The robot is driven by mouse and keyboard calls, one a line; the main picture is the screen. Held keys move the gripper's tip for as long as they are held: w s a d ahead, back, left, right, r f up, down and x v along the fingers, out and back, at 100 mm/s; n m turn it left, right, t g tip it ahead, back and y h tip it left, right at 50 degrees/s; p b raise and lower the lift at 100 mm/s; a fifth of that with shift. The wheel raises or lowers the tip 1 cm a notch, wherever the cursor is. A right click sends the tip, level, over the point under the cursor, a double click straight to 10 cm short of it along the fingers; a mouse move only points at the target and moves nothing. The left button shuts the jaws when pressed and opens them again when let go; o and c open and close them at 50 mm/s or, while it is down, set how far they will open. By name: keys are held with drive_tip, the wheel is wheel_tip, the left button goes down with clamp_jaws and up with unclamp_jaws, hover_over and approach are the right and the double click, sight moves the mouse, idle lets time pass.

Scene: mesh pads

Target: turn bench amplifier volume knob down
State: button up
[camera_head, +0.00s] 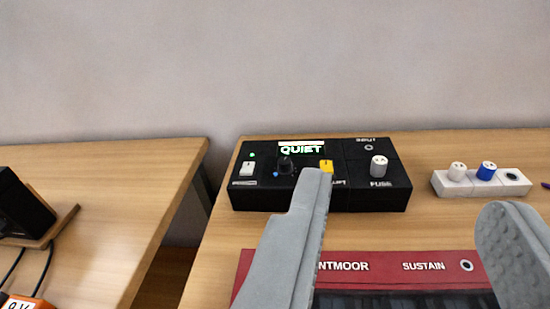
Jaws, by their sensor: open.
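The bench amplifier seems to be the black box (345,200) at the back of the right-hand table. Its small display (300,149) reads "QUIET" in green. A round black knob (285,166) sits just below the display. A white switch (247,168), a yellow control (326,165) and a white knob marked "FUSE" (379,166) are also on its top. I cannot tell for certain which one is the volume knob. My gripper (400,225) is open and empty, its two grey fingers wide apart in front of the box. The left finger hides part of the box's front.
A red device marked "SUSTAIN" (424,266) lies in front, partly behind my fingers. A white strip with several knobs (516,184) stands at the right. A gap separates the left table (110,190), which holds a dark object (25,210) and an orange box (22,303).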

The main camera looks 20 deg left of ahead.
drive_tip(key=w+a+r+m+g, duration=0.1)
drive_tip(key=w+a+m+g, duration=0.2)
drive_tip(key=w, duration=0.5)
drive_tip(key=m+g, duration=1)
drive_tip(key=g, duration=0.4)
hover_over(284, 160)
wheel_tip(284, 160, down, 5)
wheel_tip(284, 160, down, 18)
drive_tip(key=shift+r, duration=0.15)
drive_tip(key=c, duration=1)
